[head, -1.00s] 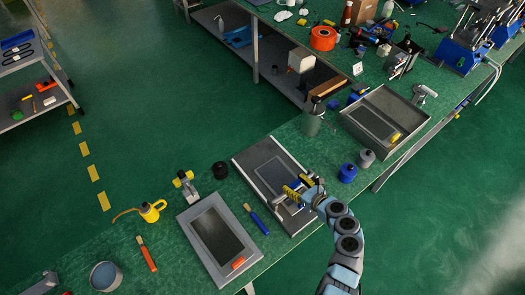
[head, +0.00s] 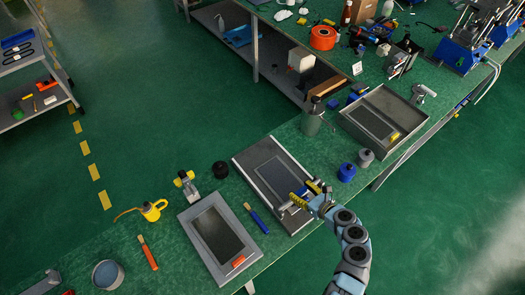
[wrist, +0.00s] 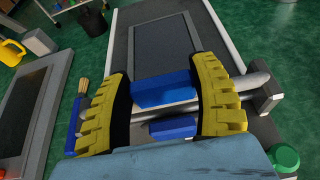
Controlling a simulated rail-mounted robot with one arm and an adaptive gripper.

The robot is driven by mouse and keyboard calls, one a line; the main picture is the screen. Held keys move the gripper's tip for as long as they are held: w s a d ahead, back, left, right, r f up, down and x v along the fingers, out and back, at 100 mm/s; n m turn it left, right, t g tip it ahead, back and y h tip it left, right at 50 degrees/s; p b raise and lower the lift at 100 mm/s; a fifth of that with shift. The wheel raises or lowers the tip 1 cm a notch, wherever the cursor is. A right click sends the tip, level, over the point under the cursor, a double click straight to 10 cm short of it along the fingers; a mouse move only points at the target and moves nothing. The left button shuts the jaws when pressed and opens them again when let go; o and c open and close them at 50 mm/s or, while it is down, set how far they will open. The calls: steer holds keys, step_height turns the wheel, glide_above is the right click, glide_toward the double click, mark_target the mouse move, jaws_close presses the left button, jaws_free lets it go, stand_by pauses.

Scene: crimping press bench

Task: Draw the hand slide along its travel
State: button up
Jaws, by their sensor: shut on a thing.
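The hand slide is a grey cross bar with a blue grip (head: 300,191), set across a flat plate (head: 249,172) with a dark panel and pale side rails. In the wrist view the blue grip (wrist: 165,88) sits between my gripper's yellow ribbed fingers. My gripper (head: 306,194) is shut on it, near the plate's lower right end. The bar's grey right end (wrist: 262,90) sticks out past the right finger. The wrist view's lower middle is covered by my gripper's body.
A grey framed panel (head: 190,216) with an orange piece lies left of the plate, with a blue-handled brush (head: 258,221) between. A blue pot (head: 346,172) and grey pot (head: 366,158) stand to the right. A metal tray (head: 412,118) lies beyond. A black round piece (head: 220,169) stands near the plate's left edge.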

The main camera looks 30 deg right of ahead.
steer(key=o, duration=1.2)
steer(key=shift+c, duration=0.2)
steer(key=shift+s, duration=0.1)
steer(key=shift+p+v, duration=1.1)
steer(key=shift+v, duration=0.5)
steer(key=shift+p+v, duration=0.7)
steer(key=shift+v, duration=0.65)
